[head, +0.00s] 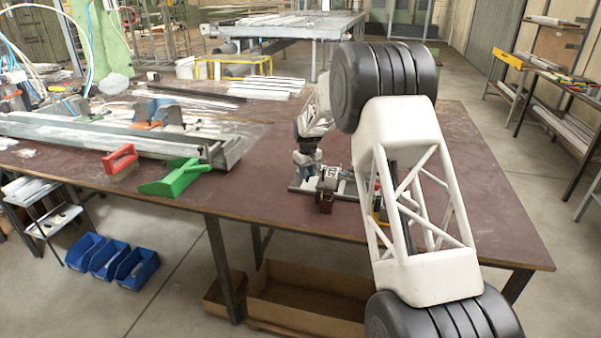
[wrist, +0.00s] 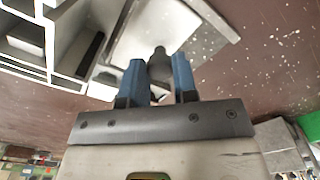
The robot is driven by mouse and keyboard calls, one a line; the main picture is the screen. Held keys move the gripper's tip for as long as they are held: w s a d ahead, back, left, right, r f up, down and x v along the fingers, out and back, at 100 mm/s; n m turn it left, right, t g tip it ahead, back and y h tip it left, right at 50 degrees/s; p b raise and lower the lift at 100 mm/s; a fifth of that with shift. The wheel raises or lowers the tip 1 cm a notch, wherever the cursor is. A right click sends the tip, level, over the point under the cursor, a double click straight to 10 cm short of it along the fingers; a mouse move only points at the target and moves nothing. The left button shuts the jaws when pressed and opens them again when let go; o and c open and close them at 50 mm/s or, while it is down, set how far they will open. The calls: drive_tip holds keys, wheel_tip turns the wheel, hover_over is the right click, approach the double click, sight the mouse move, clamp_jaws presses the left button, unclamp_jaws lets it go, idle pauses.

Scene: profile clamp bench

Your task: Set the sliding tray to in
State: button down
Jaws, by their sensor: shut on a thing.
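The sliding tray (wrist: 135,38) shows in the wrist view as a pale grey, shallow panel with a raised rim, beside a white framed body (wrist: 65,40) with dark openings. A dark rounded knob (wrist: 158,62) stands at the tray. My gripper (wrist: 157,82) has its two blue fingers on either side of the knob and is shut on it. The fingers hide part of the knob and the tray's near edge. In the head view my gripper (head: 307,160) is low over a small fixture with a light base (head: 300,187); the tray cannot be made out there.
The fixture stands on a brown bench (head: 270,190), with a small brown block (head: 325,201) at its front. A green tool (head: 175,178), a red tool (head: 119,158) and a long metal profile (head: 100,135) lie to the left. The bench between is clear.

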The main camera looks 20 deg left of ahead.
sight(321, 183)
drive_tip(key=d, duration=0.5)
drive_tip(key=shift+d, duration=0.35)
drive_tip(key=c, duration=0.9)
unclamp_jaws()
drive_tip(key=shift+r, duration=0.1)
drive_tip(key=shift+r, duration=3.85)
